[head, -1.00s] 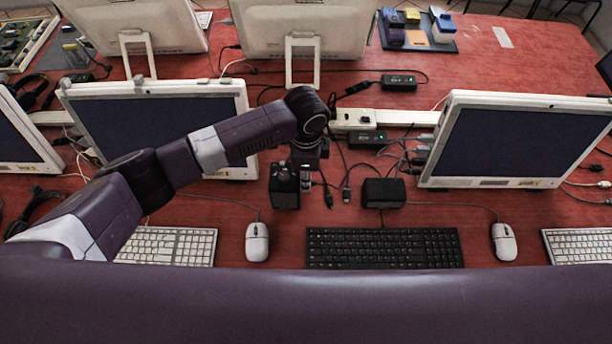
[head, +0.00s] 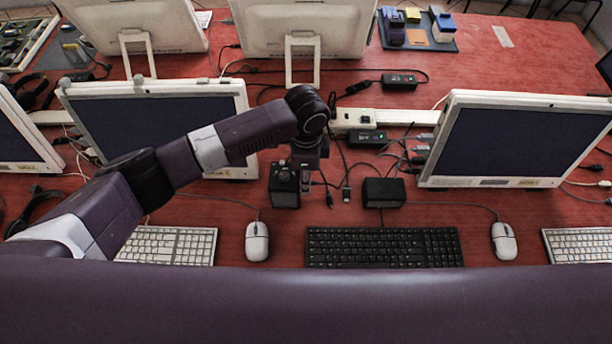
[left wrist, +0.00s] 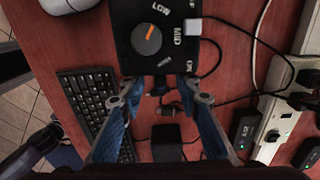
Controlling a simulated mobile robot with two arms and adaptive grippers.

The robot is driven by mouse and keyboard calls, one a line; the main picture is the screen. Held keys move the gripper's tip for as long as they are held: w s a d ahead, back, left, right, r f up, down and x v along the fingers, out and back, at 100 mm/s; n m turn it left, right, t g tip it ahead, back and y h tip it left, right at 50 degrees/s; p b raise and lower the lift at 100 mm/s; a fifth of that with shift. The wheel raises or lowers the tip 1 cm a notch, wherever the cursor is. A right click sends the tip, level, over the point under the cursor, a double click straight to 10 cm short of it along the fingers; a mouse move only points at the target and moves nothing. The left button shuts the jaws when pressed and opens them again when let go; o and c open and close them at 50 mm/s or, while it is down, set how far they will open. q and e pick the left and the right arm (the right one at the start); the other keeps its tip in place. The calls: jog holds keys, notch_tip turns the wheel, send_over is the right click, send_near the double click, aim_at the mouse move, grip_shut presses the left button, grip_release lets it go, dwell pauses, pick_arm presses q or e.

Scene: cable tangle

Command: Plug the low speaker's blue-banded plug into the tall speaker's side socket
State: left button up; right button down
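A grey-tipped plug (left wrist: 192,27) is at another side of the tall speaker. I cannot make out a blue band or the side socket.
Loose cable ends (head: 329,200) lie between the speakers. A black keyboard (head: 383,248) and white mouse (head: 257,242) are in front. A power strip (head: 352,119) and adapter (head: 367,138) lie behind. Monitors (head: 515,140) flank the area. Bare red table shows right of the low speaker.

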pick_arm(q)
notch_tip(320, 180, up, 12)
dwell(0.5)
